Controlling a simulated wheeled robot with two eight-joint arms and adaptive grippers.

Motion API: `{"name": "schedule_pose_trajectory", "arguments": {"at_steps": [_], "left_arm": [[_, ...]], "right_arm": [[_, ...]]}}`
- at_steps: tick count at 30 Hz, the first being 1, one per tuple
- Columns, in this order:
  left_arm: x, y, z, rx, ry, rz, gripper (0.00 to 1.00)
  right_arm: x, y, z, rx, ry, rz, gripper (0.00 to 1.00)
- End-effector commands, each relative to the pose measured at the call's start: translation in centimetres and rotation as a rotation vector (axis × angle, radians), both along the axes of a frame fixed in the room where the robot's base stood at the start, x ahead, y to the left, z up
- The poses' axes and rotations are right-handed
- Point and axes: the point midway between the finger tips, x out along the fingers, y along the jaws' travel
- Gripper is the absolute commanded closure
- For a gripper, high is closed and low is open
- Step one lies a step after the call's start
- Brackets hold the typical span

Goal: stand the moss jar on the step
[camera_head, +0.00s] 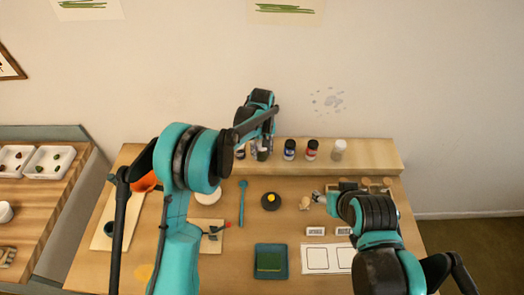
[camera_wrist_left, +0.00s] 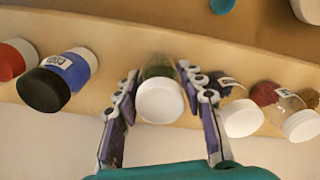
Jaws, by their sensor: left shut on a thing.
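The moss jar (camera_wrist_left: 160,98), with a white lid and green contents, is between the two fingers of my left gripper (camera_wrist_left: 163,88) in the left wrist view. In the head view my left gripper (camera_head: 262,145) is at the back of the table, at the pale wooden step (camera_head: 372,155). The jar (camera_head: 262,154) shows there partly hidden below the gripper. It looks upright over the step; whether its base touches the wood is hidden. My right gripper (camera_head: 322,198) is low over the table's right half; its fingers are too small to read.
White-lidded jars (camera_wrist_left: 241,116) stand on the other side.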

Motion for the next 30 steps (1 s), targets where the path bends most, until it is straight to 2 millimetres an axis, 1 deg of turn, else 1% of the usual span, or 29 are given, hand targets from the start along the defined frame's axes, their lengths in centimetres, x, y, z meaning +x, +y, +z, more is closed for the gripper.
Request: {"name": "schedule_pose_trajectory", "arguments": {"at_steps": [3,4,6,15,17,19,23,30], "left_arm": [[0.0,0.0,-0.5,0.0,0.0,0.0,0.96],[0.0,0.0,-0.4,0.0,0.0,0.0,0.55],[0.0,0.0,-0.3,0.0,0.0,0.0,0.4],[0.0,0.0,-0.2,0.0,0.0,0.0,0.4],[0.0,0.0,0.1,0.0,0.0,0.0,0.4],[0.0,0.0,0.8,0.0,0.0,0.0,0.4],[0.0,0.0,3.2,0.0,0.0,0.0,0.4],[0.0,0.0,8.6,0.0,0.0,0.0,0.4]], "right_arm": [[0.0,0.0,-0.4,0.0,0.0,0.0,0.42],[0.0,0.0,-0.4,0.0,0.0,0.0,0.42],[0.0,0.0,-0.3,0.0,0.0,0.0,0.42],[0.0,0.0,-0.2,0.0,0.0,0.0,0.42],[0.0,0.0,0.1,0.0,0.0,0.0,0.42],[0.0,0.0,0.2,0.0,0.0,0.0,0.42],[0.0,0.0,0.7,0.0,0.0,0.0,0.42],[0.0,0.0,1.6,0.0,0.0,0.0,0.42]]}}
